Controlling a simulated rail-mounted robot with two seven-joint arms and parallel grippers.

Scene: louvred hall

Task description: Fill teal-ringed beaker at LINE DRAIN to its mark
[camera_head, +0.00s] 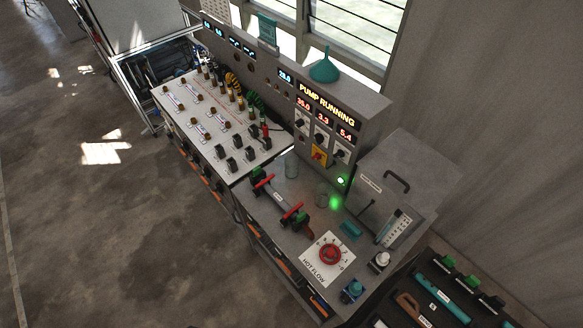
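A clear glass beaker (291,165) stands on the bench below the display panel. A second clear vessel (322,196) stands to its right, near a green glow. I cannot make out a teal ring or a mark on either. A small teal item (351,230) sits on the bench to the right. A blue-teal fitting (351,292) is at the bench's front right corner. I cannot read a LINE DRAIN label anywhere. A pipe section with two red-handled valves (278,198) lies across the bench. Neither of my grippers is in view.
The panel display (328,102) reads PUMP RUNNING. A red knob (330,254) sits on a white plate. A grey box (385,190) with a black handle stands at the back right. A teal funnel (325,68) stands atop the panel. The floor (110,230) at left is clear.

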